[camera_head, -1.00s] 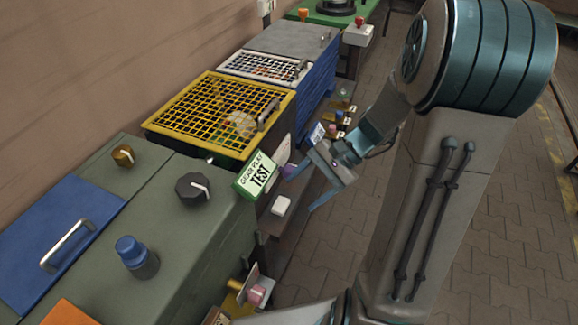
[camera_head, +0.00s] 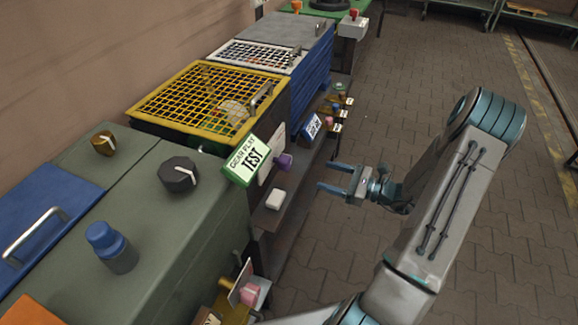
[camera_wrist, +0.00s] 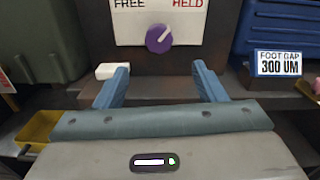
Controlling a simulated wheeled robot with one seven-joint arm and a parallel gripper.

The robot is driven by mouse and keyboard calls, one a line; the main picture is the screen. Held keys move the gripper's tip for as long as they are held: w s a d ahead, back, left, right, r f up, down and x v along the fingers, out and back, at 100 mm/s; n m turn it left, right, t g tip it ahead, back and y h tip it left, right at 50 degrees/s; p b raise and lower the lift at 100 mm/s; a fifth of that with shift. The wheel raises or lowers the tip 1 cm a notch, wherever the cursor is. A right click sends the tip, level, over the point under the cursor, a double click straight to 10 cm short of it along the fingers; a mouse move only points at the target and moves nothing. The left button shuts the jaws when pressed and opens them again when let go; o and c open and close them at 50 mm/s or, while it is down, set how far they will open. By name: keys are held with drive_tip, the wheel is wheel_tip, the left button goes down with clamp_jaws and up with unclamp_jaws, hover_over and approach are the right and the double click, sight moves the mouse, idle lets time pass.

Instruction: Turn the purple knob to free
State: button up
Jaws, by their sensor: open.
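The purple knob (camera_wrist: 160,38) sits on a white plate (camera_wrist: 128,30) marked FREE at left and HELD at right in the wrist view. Its pale pointer line slants up and to the right, towards HELD. In the head view the knob (camera_head: 284,162) stands out from the front below the yellow-framed grid. My gripper (camera_head: 326,175) is open and empty, to the right of the knob and apart from it. In the wrist view the blue fingers of my gripper (camera_wrist: 158,80) are spread, with the knob beyond them and roughly centred between them.
A white block (camera_wrist: 112,70) lies on the ledge left of the knob. A FOOT GAP 300 UM sign (camera_wrist: 278,63) stands at right. A pink knob (camera_head: 249,294) is nearer. The paved floor at right is clear.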

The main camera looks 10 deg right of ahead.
sight(290, 165)
drive_tip(key=x, duration=1.3)
drive_tip(key=c, duration=1)
